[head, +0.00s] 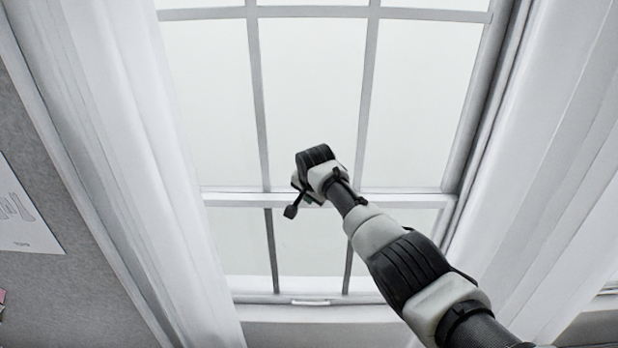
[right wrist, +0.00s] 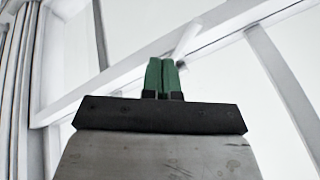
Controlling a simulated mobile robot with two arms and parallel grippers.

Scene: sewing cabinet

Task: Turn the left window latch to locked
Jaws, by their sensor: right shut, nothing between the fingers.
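The window's horizontal middle rail (head: 235,199) crosses the head view. My right gripper (head: 304,197) is up at this rail near its middle, seen mostly from behind. In the right wrist view its two green fingers (right wrist: 164,75) are shut together with nothing between them. A short white lever (right wrist: 187,42), which looks like the window latch, stands out from the rail just beyond and to the right of the fingertips. I cannot tell whether the fingers touch it. In the head view my gripper and wrist hide this spot. My left gripper is not in view.
White curtains hang at the left (head: 130,150) and right (head: 545,170) of the window. A small handle (head: 310,302) is on the bottom rail. A paper sheet (head: 22,215) is on the grey wall at the left. Space before the left panes is clear.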

